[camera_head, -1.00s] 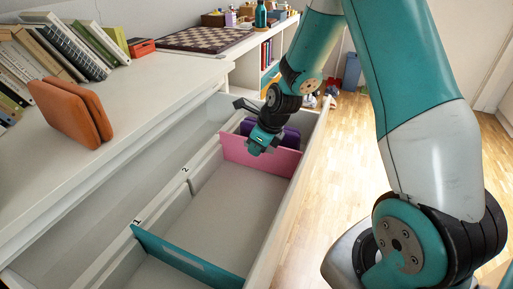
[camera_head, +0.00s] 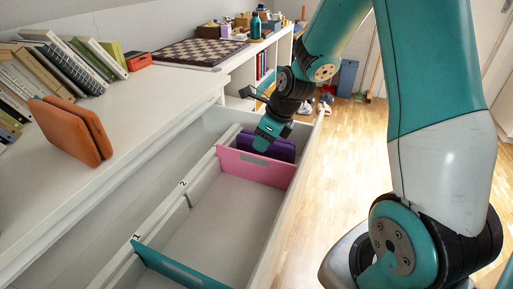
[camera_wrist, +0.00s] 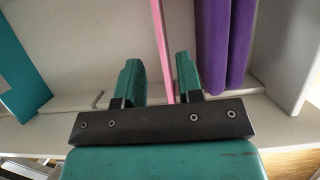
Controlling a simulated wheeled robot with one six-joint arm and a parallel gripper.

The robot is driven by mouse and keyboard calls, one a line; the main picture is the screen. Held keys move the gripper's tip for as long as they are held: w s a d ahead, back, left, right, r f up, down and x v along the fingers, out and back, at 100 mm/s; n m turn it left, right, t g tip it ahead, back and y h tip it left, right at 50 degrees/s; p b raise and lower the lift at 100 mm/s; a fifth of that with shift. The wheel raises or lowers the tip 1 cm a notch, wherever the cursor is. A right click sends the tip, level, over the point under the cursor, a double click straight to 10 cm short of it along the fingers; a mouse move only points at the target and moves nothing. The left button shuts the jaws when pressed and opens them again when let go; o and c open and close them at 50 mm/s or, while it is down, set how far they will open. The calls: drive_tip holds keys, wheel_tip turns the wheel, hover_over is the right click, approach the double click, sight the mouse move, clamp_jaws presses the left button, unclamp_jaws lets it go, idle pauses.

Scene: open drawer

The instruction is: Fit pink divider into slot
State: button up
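The pink divider (camera_head: 252,169) stands upright across the open white drawer, toward its far end, beyond the mark 2. My gripper (camera_head: 264,147) is just above its top edge, near the middle. In the wrist view my gripper (camera_wrist: 160,80) is open, with one finger on each side of the pink divider (camera_wrist: 161,40) and a gap on both sides. The divider's lower edge and the slot at its ends are not clear, so I cannot tell how it is seated.
Purple items (camera_head: 268,146) stand just behind the pink divider. A teal divider (camera_head: 172,266) crosses the drawer nearer, by mark 1. The drawer floor (camera_head: 222,220) between the two dividers is bare. An orange case (camera_head: 68,130) and books are on the cabinet top.

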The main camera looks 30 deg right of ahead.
drive_tip(key=v, duration=0.2)
drive_tip(key=shift+s+r, duration=0.1)
drive_tip(key=shift+r, duration=0.2)
drive_tip(key=shift+s+r+p, duration=0.15)
drive_tip(key=shift+r+p, duration=0.1)
drive_tip(key=shift+p, duration=0.05)
drive_tip(key=s+a+r+n+g+y, duration=0.1)
drive_tip(key=s+a+r+n, duration=0.3)
drive_tip(key=a+n, duration=0.3)
drive_tip(key=s+a+r+n+y, duration=0.1)
drive_tip(key=s+a+r+n, duration=0.4)
drive_tip(key=n, duration=0.5)
drive_tip(key=s+a+r+n+g, duration=0.1)
drive_tip(key=s+a+n, duration=0.2)
drive_tip(key=s+n, duration=0.3)
drive_tip(key=s+a+r+n+g, duration=0.1)
drive_tip(key=s+a+n, duration=0.3)
drive_tip(key=n, duration=0.9)
drive_tip(key=shift+s+a+r+g, duration=0.3)
drive_tip(key=shift+s+r, duration=0.25)
drive_tip(key=shift+s, duration=0.7)
